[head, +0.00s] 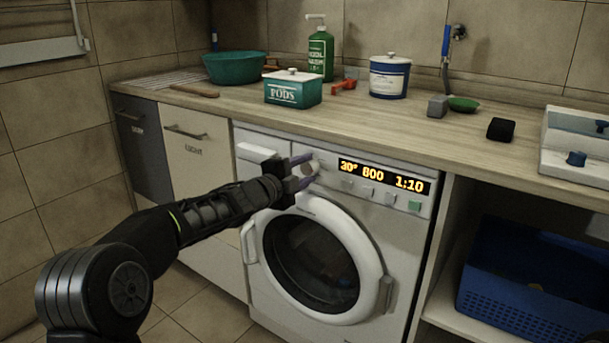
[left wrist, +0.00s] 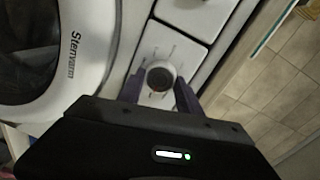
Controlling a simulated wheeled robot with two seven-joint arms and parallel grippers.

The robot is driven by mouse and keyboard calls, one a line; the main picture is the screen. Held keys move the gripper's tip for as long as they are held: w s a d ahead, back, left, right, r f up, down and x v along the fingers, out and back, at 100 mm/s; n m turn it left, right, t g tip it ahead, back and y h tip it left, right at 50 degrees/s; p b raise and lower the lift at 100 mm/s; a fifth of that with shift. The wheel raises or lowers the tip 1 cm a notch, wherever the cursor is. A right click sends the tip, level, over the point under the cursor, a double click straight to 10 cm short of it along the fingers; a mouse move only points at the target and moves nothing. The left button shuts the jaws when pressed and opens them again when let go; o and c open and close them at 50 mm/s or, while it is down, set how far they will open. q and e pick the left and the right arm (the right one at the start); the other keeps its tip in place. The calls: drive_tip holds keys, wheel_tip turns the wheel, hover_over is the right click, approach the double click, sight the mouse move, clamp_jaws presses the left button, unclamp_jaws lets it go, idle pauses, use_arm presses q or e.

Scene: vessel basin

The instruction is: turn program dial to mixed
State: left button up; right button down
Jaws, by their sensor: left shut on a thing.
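The washing machine (head: 393,268) stands under the counter, its round door closed. Its program dial (head: 312,169) is on the front panel, left of the lit display (head: 384,176), which reads 30°, 800 and 1:10. In the left wrist view the dial (left wrist: 160,77) is a round knob with a dark face on a white panel with small marks too small to read. My left gripper (head: 305,171) is shut on the dial, one finger on each side; its fingers also show in the left wrist view (left wrist: 159,93). My right gripper is not in view.
Buttons sit below the display, including a green one (head: 414,206). A detergent drawer (head: 256,156) is left of the dial. The door handle (head: 248,242) stands out below. A green pods box (head: 293,92), white-blue tub (head: 389,78) and blue basket (head: 525,285) are nearby.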

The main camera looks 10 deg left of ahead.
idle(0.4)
use_arm(q)
drive_tip(key=o, duration=1.4)
drive_tip(key=shift+c, duration=0.2)
drive_tip(key=v, duration=0.7)
drive_tip(key=shift+s+a, duration=0.15)
drive_tip(key=shift+s, duration=0.2)
